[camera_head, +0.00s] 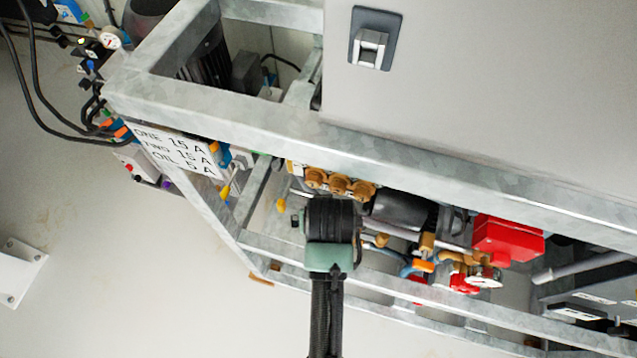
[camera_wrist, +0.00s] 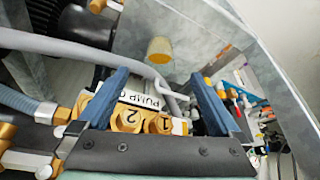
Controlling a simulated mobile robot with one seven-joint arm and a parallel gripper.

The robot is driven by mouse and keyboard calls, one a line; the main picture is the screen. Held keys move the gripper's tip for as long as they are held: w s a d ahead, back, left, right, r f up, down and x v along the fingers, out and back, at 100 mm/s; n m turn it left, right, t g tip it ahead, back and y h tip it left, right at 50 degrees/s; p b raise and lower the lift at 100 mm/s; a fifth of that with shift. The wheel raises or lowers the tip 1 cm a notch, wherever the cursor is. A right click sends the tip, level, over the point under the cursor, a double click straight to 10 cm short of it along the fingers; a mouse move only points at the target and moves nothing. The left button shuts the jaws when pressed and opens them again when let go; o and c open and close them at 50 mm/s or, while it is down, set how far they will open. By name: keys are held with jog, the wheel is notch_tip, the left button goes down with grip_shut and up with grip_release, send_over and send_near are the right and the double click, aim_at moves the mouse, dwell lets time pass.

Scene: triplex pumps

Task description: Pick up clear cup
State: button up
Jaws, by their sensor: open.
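In the wrist view, a small round yellowish cup-like piece (camera_wrist: 159,50) stands out against grey metal, just beyond my fingertips and near the middle between them. It looks translucent with a yellow end, and I cannot tell for sure that it is the clear cup. My gripper (camera_wrist: 159,76) is open, its two blue fingers wide apart, with nothing held between them. In the head view, my dark wrist reaches into the frame and hides the fingers. A small yellow piece (camera_head: 281,204) shows left of the wrist; I cannot tell whether it is the same thing.
Brass fittings (camera_wrist: 128,115) and a grey hose (camera_wrist: 70,45) lie close to my fingers. Galvanized frame rails (camera_head: 400,166) run above and below my wrist. A red box (camera_head: 507,238) sits to the right. A lettered sign (camera_head: 172,150) is at left; open floor lies lower left.

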jog(key=b+x, duration=0.2)
jog(key=x, duration=0.5)
jog(key=shift+w, duration=0.15)
jog(key=shift+w+b+x, duration=0.15)
jog(key=shift+b+x, duration=0.5)
jog(key=shift+x, duration=0.75)
jog(key=shift+w+b+x, duration=0.15)
jog(key=shift+b+x, duration=0.5)
jog(key=shift+x, duration=0.8)
jog(key=shift+a+r, duration=0.1)
jog(key=shift+r, duration=0.05)
jog(key=shift+c, duration=0.3)
jog(key=c, duration=1.5)
jog(key=shift+r, duration=0.1)
